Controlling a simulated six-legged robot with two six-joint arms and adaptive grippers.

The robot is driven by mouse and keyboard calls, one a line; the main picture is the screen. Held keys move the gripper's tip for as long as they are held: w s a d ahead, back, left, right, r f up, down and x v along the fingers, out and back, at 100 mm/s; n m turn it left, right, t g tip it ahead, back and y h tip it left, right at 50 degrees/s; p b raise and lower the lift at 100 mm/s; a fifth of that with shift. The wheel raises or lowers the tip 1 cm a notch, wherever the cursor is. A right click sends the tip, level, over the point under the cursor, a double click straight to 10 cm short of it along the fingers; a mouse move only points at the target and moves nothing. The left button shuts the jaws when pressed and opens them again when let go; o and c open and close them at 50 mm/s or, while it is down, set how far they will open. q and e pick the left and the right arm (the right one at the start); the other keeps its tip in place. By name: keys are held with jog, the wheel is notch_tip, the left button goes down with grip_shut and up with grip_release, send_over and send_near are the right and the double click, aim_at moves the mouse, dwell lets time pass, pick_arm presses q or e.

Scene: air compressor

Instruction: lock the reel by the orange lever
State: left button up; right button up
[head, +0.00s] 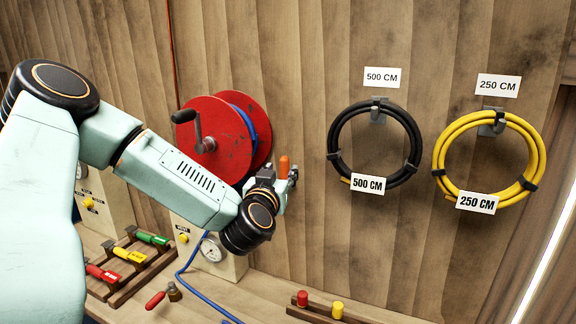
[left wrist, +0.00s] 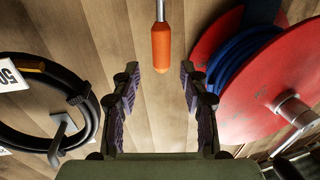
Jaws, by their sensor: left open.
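The orange lever (head: 284,166) stands beside the lower right edge of the red reel (head: 209,145). In the left wrist view the orange lever (left wrist: 161,48) hangs from a metal rod at the top centre. My left gripper (head: 277,183) is at the lever. In the left wrist view my left gripper (left wrist: 155,85) is open, with the lever's tip between and just beyond its two fingers, apart from both. The red reel (left wrist: 258,78) with blue hose lies to the right of the fingers there. My right gripper is not in view.
A black hose coil (head: 333,140) and a yellow hose coil (head: 438,150) hang on the wooden wall. A pressure gauge (head: 211,249) sits below my left arm. A rack with red, yellow and green handles (head: 130,254) and a blue hose (head: 190,283) lie on the bench.

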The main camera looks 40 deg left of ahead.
aim_at(282, 166)
pick_arm(q)
jog(key=x, duration=0.5)
jog(key=shift+s+a+f, duration=0.1)
jog(key=shift+s+a, duration=0.1)
jog(key=shift+w, duration=0.6)
jog(key=shift+s, duration=0.2)
jog(key=shift+s+a, duration=0.1)
jog(key=shift+a, duration=0.1)
jog(key=shift+c, duration=1.3)
jog(key=shift+w+d, duration=0.15)
jog(key=shift+w, duration=0.1)
jog(key=c, duration=0.4)
grip_shut()
